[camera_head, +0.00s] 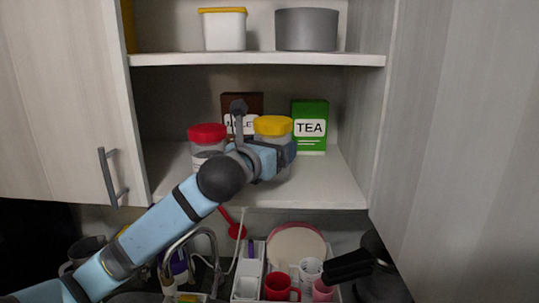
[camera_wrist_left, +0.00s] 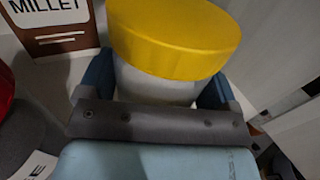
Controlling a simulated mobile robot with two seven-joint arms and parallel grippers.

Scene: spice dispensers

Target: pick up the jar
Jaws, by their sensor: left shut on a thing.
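A jar with a yellow lid (camera_head: 272,125) is on the lower cabinet shelf, at its middle. It fills the centre of the left wrist view (camera_wrist_left: 175,35), with a pale body under the lid. My left gripper (camera_wrist_left: 155,82) is shut on the jar's body, one finger on each side just below the lid. In the head view my left arm and wrist hide much of the jar's body, so I cannot tell whether its base touches the shelf. A second jar with a red lid (camera_head: 207,134) stands to the left. My right gripper is not in view.
A brown millet box (camera_head: 256,103) and a green tea box (camera_head: 309,122) stand behind the jar. The upper shelf edge (camera_head: 260,59) runs above. The cabinet's side wall is to the right. Below is a rack with a red mug (camera_head: 281,287) and other dishes.

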